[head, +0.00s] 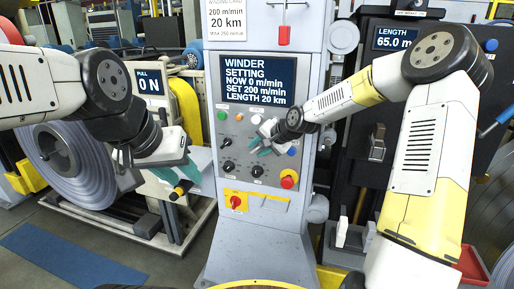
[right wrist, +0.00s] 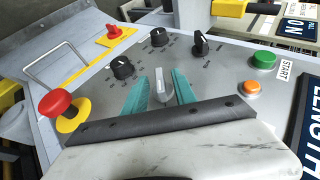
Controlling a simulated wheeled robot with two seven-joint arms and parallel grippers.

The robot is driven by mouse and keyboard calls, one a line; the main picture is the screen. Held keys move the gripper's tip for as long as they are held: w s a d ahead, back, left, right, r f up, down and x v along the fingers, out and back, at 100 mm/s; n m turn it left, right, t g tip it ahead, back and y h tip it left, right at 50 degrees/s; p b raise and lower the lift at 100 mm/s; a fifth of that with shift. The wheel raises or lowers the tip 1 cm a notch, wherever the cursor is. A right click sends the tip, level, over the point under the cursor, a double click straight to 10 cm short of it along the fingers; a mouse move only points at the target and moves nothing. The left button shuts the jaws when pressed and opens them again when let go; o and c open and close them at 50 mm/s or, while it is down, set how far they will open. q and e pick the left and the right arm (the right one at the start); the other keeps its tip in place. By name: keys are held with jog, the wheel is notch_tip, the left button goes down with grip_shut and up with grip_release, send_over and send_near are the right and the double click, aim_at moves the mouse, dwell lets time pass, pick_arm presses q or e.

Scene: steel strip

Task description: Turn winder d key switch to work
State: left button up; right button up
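The winder control panel (head: 243,185) stands in the middle of the head view, under a screen (head: 252,80) reading WINDER SETTING, NOW 0 m/min. My right gripper (head: 260,148) is at the panel face. In the right wrist view its two teal fingers (right wrist: 160,92) are apart, with a pale grey upright key-like lever (right wrist: 161,86) between them. I see gaps beside the lever; the switch label and its marked position are hidden or too small to read. My left gripper (head: 190,172) is left of the panel; whether its fingers are closed is unclear.
Black knobs (right wrist: 122,67) (right wrist: 159,37) (right wrist: 201,43) surround the lever. A red mushroom button (right wrist: 55,103), a green button (right wrist: 263,61) and an orange button (right wrist: 249,87) are nearby. A yellow-black handle (head: 181,188) is by my left gripper. A steel coil (head: 70,160) stands left.

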jog(key=shift+w+a+f, duration=0.1)
jog(key=shift+c, duration=0.4)
grip_shut()
